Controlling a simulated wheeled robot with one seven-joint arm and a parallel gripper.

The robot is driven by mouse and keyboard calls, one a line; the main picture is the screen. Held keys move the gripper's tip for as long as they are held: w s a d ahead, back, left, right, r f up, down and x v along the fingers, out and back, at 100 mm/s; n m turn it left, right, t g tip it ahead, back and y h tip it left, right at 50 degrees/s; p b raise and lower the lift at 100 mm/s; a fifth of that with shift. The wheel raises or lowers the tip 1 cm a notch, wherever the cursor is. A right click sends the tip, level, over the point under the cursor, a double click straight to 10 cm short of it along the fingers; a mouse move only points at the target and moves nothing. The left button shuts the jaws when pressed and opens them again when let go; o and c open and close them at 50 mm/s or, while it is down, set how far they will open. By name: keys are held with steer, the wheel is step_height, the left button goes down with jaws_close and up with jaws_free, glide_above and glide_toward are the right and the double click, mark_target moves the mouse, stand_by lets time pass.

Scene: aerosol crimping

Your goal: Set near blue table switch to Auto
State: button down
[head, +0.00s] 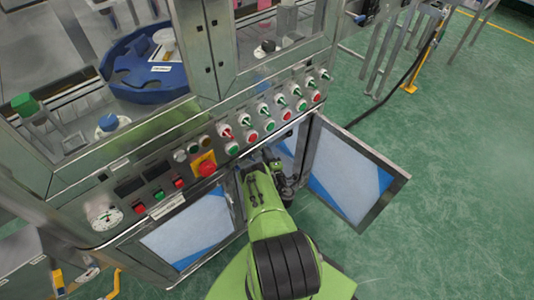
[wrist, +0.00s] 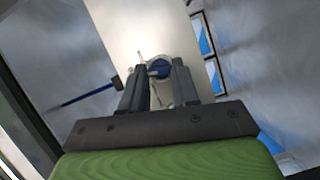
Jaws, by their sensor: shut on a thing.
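In the wrist view my gripper (wrist: 160,80) has its two dark fingers closed in on a small round blue switch (wrist: 159,66) with a pale rim, set on a beige plate (wrist: 125,30). The fingertips cover its sides, and its setting cannot be read. In the head view my green arm reaches down to the open cabinet under the control panel; the fingertips and this switch are hidden there. The blue round table (head: 125,77) is behind the machine frame at the upper left.
An open cabinet door (head: 352,178) stands right of my arm; a closed one (head: 188,232) is at left. Above runs the panel with green and red switches (head: 264,111) and a red emergency button (head: 206,167). Green floor (head: 450,190) is clear at right.

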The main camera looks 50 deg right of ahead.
steer(key=n+t+b, duration=0.1)
steer(key=n, duration=0.3)
steer(key=n+t+b, duration=0.2)
steer(key=n, duration=0.1)
steer(key=f+n+t+b, duration=0.1)
steer(key=n, duration=0.3)
steer(key=shift+d+n, duration=0.1)
steer(key=shift+n, duration=0.2)
steer(key=shift+n+t, duration=0.3)
steer(key=c, duration=0.8)
jaws_free()
steer(key=shift+c, duration=0.2)
